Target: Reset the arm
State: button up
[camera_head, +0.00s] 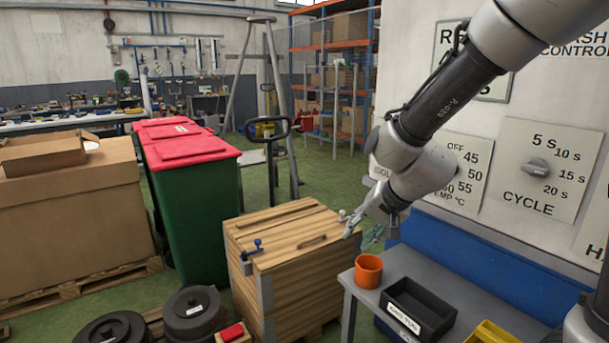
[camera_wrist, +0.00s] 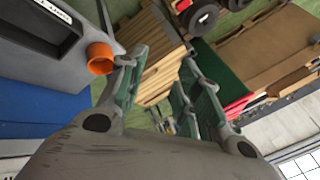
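My arm reaches in from the upper right of the head view, in front of the white control panel (camera_head: 515,135). My gripper (camera_head: 360,231) hangs at its end, above the gap between the wooden crate (camera_head: 290,248) and the grey table. In the wrist view my gripper (camera_wrist: 160,72) has its two green-padded fingers spread apart with nothing between them. The crate's wooden planks (camera_wrist: 163,68) show beyond the fingers. The orange cup (camera_head: 368,271) stands on the table below my gripper; in the wrist view the cup (camera_wrist: 100,58) is beside the left finger, apart in depth as far as I can tell.
The grey table (camera_head: 460,290) also carries a black labelled bin (camera_head: 418,308) and a yellow bin (camera_head: 490,333). Green bins with red lids (camera_head: 195,150) and a large cardboard box (camera_head: 70,215) stand left. Black round weights (camera_head: 192,312) lie in front. Green floor is open behind the crate.

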jog(key=s+d+r+n+h, duration=0.1)
jog(key=s+d+r, duration=0.3)
jog(key=s+d, duration=0.3)
jog(key=s+d+r+n+h, duration=0.1)
jog(key=s+d+r, duration=0.3)
jog(key=s+d, duration=0.3)
jog(key=s+d+r+n+g+h, duration=0.1)
jog(key=s+d+r+h, duration=0.1)
jog(key=s+d, duration=0.5)
jog(key=shift+d+r+n, duration=0.3)
jog(key=shift+d+r, duration=0.6)
jog(key=shift+d, duration=0.2)
